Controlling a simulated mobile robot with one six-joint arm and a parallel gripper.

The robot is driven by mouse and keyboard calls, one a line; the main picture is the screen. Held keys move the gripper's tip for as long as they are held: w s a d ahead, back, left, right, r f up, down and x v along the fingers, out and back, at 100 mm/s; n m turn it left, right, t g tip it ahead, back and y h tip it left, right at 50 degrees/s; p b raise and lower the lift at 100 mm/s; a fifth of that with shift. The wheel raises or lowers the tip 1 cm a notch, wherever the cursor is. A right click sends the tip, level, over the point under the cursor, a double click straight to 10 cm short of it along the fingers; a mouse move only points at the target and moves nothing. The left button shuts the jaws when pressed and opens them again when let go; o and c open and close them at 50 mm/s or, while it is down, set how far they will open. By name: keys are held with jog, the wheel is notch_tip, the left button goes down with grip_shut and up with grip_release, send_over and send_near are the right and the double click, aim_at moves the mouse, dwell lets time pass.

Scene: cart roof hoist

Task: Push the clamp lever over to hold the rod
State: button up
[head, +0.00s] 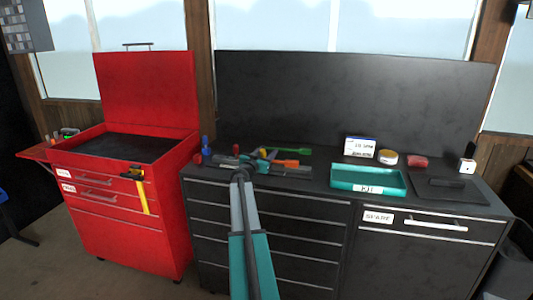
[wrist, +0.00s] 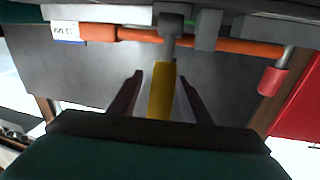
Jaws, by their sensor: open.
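A yellow lever (wrist: 161,92), apparently the clamp lever, hangs from a dark grey pivot (wrist: 172,25) in the wrist view; its yellow part also shows small on the bench in the head view (head: 264,154). My gripper (wrist: 160,80) is open, with one dark finger on each side of the lever and a visible gap on both sides. In the head view my gripper (head: 243,172) is at the bench's front edge, by the clamp. A long orange rod (wrist: 225,46) crosses behind the lever in the wrist view. Whether the clamp touches the rod is unclear.
A red-ended handle (wrist: 273,80) hangs beside the rod. On the black bench, a teal tray (head: 368,190) stands to the right, with a dark flat plate (head: 452,191) beyond it. A red tool cart (head: 125,215) with a raised lid stands left. The bench between clamp and tray is narrow.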

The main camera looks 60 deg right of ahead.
grip_shut()
jog(key=shift+f, duration=0.15)
jog(key=shift+w+a, duration=0.1)
